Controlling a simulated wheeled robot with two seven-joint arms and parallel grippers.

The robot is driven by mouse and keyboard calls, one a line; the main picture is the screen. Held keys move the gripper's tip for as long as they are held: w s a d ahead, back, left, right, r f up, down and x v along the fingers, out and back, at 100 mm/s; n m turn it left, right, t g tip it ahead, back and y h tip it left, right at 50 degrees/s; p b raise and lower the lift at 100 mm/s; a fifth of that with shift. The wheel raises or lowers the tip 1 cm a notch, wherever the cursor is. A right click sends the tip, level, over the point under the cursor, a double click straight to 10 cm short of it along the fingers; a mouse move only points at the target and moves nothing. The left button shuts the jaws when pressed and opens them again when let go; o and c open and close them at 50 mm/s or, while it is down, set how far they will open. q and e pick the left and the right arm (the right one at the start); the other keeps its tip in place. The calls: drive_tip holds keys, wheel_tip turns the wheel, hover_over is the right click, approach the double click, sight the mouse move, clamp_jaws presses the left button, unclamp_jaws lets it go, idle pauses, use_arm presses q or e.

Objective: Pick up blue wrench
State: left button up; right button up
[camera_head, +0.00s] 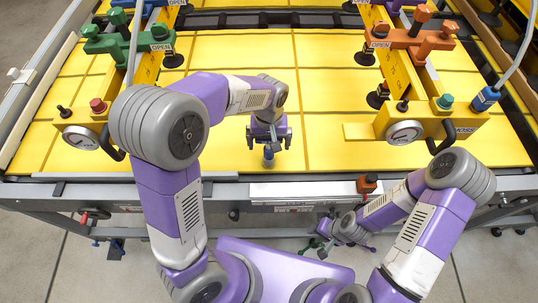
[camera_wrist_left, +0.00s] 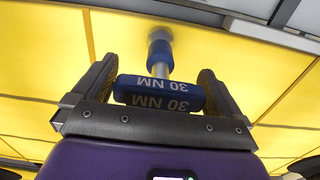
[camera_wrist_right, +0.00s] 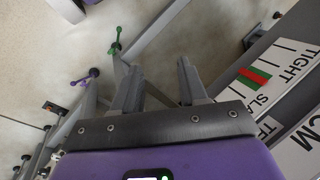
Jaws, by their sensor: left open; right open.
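The blue wrench, marked "30 NM", shows in the left wrist view (camera_wrist_left: 160,92), with a silver shaft and a blue end piece beyond it. In the head view its blue part (camera_head: 268,153) shows just below my left gripper (camera_head: 268,138), near the front edge of the yellow panel. My left gripper is open, its fingers on either side of the blue handle; I cannot tell whether they touch it. My right gripper (camera_wrist_right: 158,72) is open and empty, low in front of the table edge.
The yellow panel surface (camera_head: 220,55) fills the table. Yellow lifter beams with gauges stand left (camera_head: 82,138) and right (camera_head: 404,132), with green (camera_head: 130,44) and orange (camera_head: 412,42) handles. Below the front rail, green and purple knobs show in the right wrist view (camera_wrist_right: 116,46).

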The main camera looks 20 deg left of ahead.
use_arm(q)
drive_tip(key=c, duration=1)
drive_tip(key=shift+r, duration=0.1)
